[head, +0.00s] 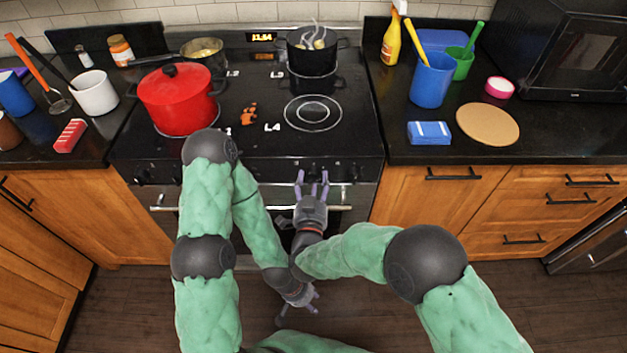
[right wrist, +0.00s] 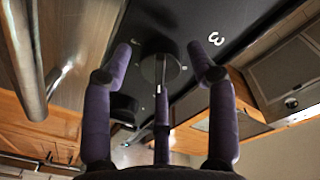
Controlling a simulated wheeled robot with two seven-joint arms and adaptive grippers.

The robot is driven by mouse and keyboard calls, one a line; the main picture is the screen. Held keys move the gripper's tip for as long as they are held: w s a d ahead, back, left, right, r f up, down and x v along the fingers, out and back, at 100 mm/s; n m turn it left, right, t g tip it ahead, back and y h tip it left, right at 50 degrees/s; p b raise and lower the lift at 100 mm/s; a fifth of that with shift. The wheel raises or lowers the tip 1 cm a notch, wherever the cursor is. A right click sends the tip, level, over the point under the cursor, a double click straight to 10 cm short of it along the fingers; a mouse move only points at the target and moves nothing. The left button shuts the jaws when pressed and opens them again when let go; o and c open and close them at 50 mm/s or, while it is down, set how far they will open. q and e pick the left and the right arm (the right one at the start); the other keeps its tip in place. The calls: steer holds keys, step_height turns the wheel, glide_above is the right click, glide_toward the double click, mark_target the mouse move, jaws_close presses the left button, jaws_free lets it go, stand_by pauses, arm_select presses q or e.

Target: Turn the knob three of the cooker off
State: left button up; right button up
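The cooker (head: 275,150) stands in the middle, with a row of dark knobs along its front panel. In the right wrist view, the round black knob (right wrist: 160,70) beside the white label 3 (right wrist: 214,39) sits between my right gripper's spread purple fingers (right wrist: 162,75). The fingers look apart from it, with gaps on both sides. In the head view my right gripper (head: 312,180) is at the front panel, and its fingers partly hide the knob area. My left gripper (head: 303,298) hangs low in front of the oven; its finger opening is unclear.
A red pot (head: 178,100), a pan (head: 203,52) and a steaming pot (head: 312,52) stand on the hob. The oven handle (head: 170,208) runs below the knobs. Another black knob (right wrist: 124,105) is near the right gripper. Floor in front is clear.

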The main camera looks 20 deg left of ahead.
steer(key=c, duration=0.7)
steer(key=n+p, duration=0.2)
steer(key=n, duration=1)
steer(key=shift+f+y, duration=0.15)
steer(key=shift+y, duration=0.15)
steer(key=shift+n, duration=0.3)
steer(key=o, duration=1.1)
steer(key=shift+t, duration=0.3)
step_height(320, 180, up, 10)
